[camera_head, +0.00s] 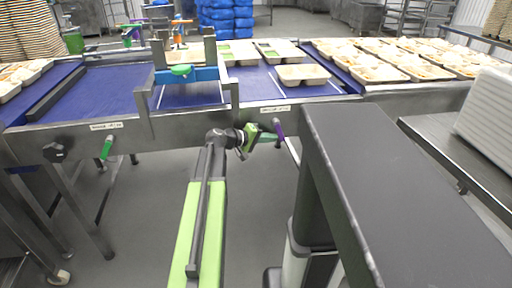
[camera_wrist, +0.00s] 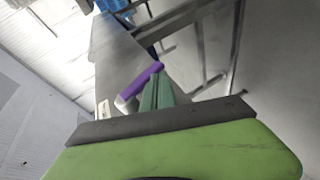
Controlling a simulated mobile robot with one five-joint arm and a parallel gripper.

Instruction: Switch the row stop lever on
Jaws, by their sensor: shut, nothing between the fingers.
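A lever with a purple grip (camera_head: 277,128) is mounted on the front side of the conveyor, below a small label (camera_head: 274,109) that is too small to read. A second lever with a green grip (camera_head: 107,147) hangs farther left, under another label. My gripper (camera_head: 268,137) is shut and empty, right beside the purple grip. In the wrist view the purple grip (camera_wrist: 140,84) lies tilted just left of my green fingers (camera_wrist: 157,92). I cannot tell whether they touch it.
A blue conveyor belt (camera_head: 105,92) carries food trays (camera_head: 301,74). A metal frame with a blue crossbar (camera_head: 187,75) spans it. A black knob (camera_head: 54,151) sits at the left on the conveyor front. A steel side table (camera_head: 440,140) stands right. The floor in front is clear.

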